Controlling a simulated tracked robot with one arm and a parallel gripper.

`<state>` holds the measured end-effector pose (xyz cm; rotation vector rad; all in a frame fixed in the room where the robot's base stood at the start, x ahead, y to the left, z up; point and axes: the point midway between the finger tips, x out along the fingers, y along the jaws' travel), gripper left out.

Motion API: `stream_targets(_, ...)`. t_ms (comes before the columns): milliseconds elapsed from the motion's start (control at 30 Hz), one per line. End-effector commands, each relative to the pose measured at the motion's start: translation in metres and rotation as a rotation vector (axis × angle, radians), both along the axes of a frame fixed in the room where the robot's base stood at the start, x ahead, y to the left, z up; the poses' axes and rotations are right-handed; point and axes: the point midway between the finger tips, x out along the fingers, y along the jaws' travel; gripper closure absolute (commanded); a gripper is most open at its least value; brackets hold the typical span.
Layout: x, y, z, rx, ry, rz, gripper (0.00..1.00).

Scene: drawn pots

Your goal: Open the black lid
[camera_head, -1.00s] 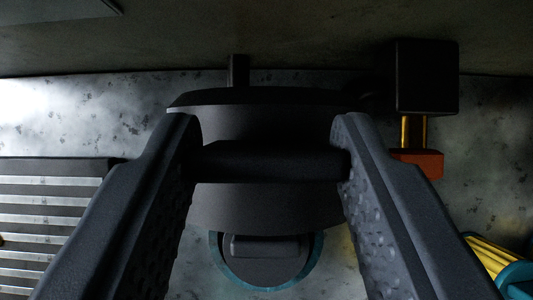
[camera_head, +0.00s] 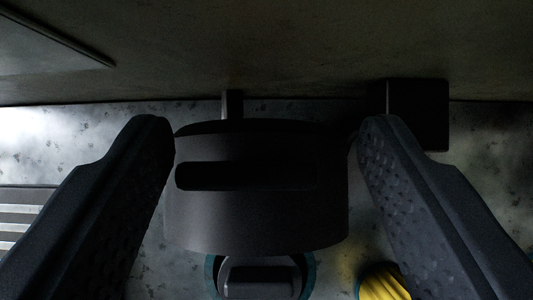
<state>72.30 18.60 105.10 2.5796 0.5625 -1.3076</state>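The black lid (camera_head: 255,220) is a dark, rounded, drum-like shape in the middle of the head camera view. A dark bar handle (camera_head: 245,176) runs across it. My gripper (camera_head: 267,130) is open, with one finger on each side of the black shape. I see a gap between the right finger and the handle. The left finger is close to the handle's left end, and I cannot tell if they touch. The seam between the lid and any pot under it is too dark to see.
A black box (camera_head: 417,117) stands at the right, partly behind the right finger. A small dark round piece with a teal rim (camera_head: 210,275) is at the bottom centre. A yellow ribbed thing (camera_head: 383,283) lies lower right, and a striped grey panel (camera_head: 22,215) lies at left.

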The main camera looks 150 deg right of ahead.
Motion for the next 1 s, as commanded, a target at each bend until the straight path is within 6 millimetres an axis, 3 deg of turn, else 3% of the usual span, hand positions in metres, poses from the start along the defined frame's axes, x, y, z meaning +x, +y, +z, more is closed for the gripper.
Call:
stream_targets(467,-0.007,0.000,0.002,-0.001,0.011,0.004,0.38)
stream_targets(1000,-0.042,-0.016,0.057,-0.002,0.009,0.005,0.38)
